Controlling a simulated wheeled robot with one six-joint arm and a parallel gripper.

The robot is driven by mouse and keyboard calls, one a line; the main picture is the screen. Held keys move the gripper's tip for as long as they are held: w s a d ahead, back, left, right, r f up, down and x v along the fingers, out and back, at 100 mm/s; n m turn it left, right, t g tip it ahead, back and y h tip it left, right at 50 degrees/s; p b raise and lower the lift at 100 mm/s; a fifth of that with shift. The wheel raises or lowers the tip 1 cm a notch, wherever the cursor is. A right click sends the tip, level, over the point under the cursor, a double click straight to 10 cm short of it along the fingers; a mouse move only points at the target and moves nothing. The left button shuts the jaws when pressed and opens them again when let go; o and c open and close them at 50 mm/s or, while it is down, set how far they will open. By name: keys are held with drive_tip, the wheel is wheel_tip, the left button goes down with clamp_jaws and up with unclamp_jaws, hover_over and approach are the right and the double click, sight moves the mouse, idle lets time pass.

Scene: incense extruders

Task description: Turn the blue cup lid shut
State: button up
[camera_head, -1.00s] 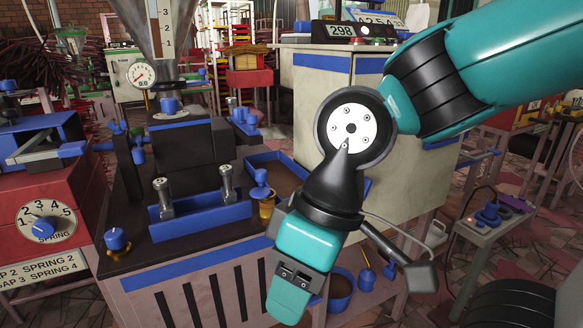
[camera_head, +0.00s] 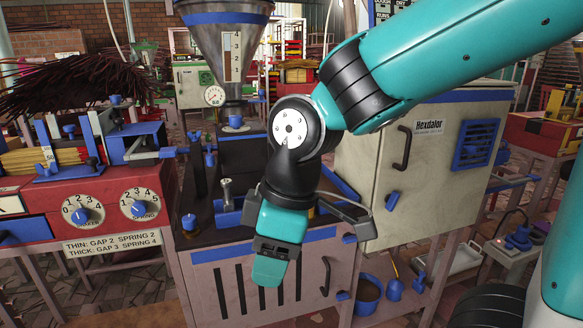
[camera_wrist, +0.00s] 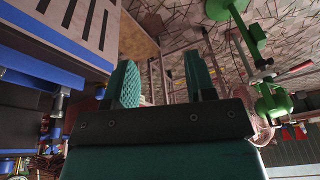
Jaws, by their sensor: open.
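My gripper (camera_head: 269,271) points down in front of the bench front in the head view. In the wrist view its two green ribbed fingers (camera_wrist: 162,82) stand apart with nothing between them. I cannot make out the blue cup lid now; my arm covers the part of the bench top where a brass cup with a blue lid stood in the earlier head view. I cannot tell from these frames how far the lid is turned.
The bench (camera_head: 237,255) has a slotted front with a blue edge. A steel hopper (camera_head: 212,45) stands behind it. A cream cabinet (camera_head: 380,170) is at the right, and a red machine (camera_head: 110,215) with two dials is at the left. A blue bucket (camera_head: 368,292) sits low.

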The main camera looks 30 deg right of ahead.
drive_tip(key=w+d+r+n+t+h+p, duration=0.1)
drive_tip(key=w+d+r+n+h+p, duration=0.2)
drive_tip(key=w+d+r+n+p, duration=0.45)
drive_tip(key=w+d+r+n+h+p, duration=0.5)
drive_tip(key=w+d, duration=0.3)
drive_tip(key=w, duration=0.3)
drive_tip(key=shift+n+y, duration=0.35)
drive_tip(key=shift+y, duration=0.35)
drive_tip(key=b+x, duration=0.1)
drive_tip(key=x, duration=1.5)
drive_tip(key=shift+f+b, duration=0.3)
drive_tip(key=shift+f, duration=0.1)
drive_tip(key=c, duration=0.9)
